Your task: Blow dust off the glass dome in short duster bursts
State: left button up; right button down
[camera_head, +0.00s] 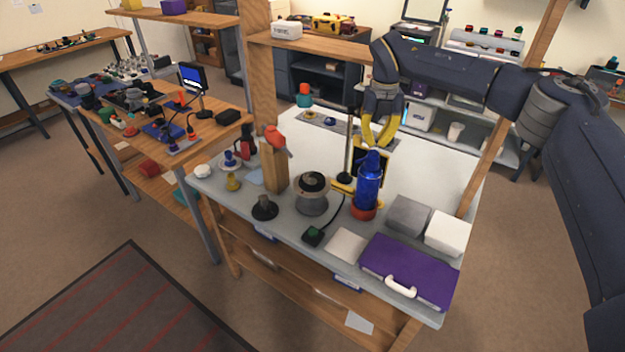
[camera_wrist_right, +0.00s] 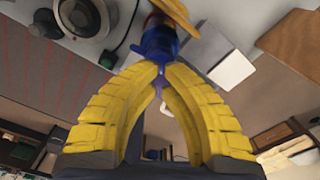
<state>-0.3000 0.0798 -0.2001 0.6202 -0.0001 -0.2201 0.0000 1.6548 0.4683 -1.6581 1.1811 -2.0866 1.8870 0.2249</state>
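A blue bottle-shaped thing (camera_head: 367,190) with a red base stands upright on the grey bench and looks like the duster. My right gripper (camera_head: 375,144) points down with its yellow fingers at the top of the blue bottle. In the right wrist view the fingertips (camera_wrist_right: 159,70) come close together at the blue piece (camera_wrist_right: 158,42); I cannot tell whether they press on it. A round grey housing (camera_head: 311,203) with a dark rounded top stands left of the bottle and may carry the glass dome. It also shows in the wrist view (camera_wrist_right: 85,16). My left gripper is not in view.
A wooden post (camera_head: 275,172) with a red-orange thing on top and a black cone-shaped stand (camera_head: 264,208) are left of the housing. A small green-topped box (camera_head: 313,236) sits in front. A purple case (camera_head: 408,272) and a white block (camera_head: 448,233) fill the right front.

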aim_at(374, 153)
jog(key=shift+f, duration=0.2)
dwell(0.4)
jog(key=shift+f, duration=1.85)
dwell(0.5)
jog(key=shift+r, duration=2)
jog(key=shift+f, duration=0.15)
dwell(1.6)
